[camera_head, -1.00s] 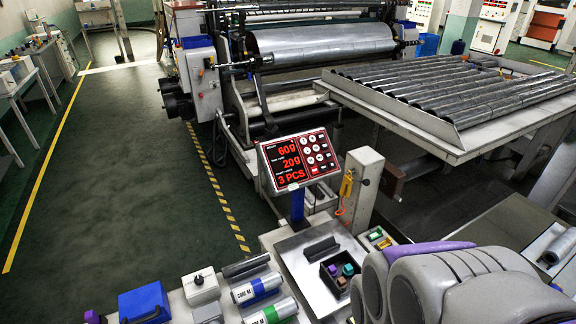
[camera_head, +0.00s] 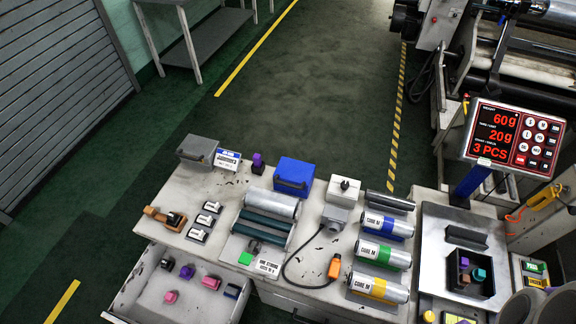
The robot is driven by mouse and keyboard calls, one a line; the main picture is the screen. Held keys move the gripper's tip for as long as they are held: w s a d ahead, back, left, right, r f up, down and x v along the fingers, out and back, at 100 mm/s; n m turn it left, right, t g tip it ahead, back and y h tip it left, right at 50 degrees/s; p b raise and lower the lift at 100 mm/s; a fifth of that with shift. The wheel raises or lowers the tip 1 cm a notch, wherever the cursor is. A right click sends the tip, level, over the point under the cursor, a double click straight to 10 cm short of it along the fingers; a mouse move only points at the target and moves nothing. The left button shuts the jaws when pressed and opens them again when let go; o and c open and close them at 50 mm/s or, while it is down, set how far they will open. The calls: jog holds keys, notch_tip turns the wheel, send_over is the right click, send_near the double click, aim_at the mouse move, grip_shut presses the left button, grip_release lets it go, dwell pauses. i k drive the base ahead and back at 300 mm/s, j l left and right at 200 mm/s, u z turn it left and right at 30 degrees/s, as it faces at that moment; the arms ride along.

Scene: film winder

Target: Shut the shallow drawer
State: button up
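The shallow drawer (camera_head: 205,308) is pulled out from the left part of the white workbench (camera_head: 312,262), at the bottom left of the head view. Its inside is exposed, and its near part is cut off by the bottom edge. Several small pink, purple and dark pieces (camera_head: 211,282) lie in it. My gripper is not in view. Only grey rounded parts of my arm (camera_head: 530,306) show at the bottom right corner, well away from the drawer.
The bench top carries dark rollers (camera_head: 262,226), a blue box (camera_head: 294,177), several labelled cores (camera_head: 382,254) and an orange-ended cable (camera_head: 334,267). A scale display (camera_head: 513,138) stands at the right. The green floor (camera_head: 310,90) behind the bench is clear.

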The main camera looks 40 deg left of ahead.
aim_at(140, 300)
jog(key=k+j+u, duration=0.45)
jog(key=u, duration=2.8)
jog(key=i+j+u, duration=0.1)
jog(key=j, duration=0.25)
jog(key=i+j+u, duration=0.15)
jog(key=j, duration=0.15)
jog(key=j+u, duration=0.1)
jog(key=j, duration=0.2)
jog(key=i, duration=0.05)
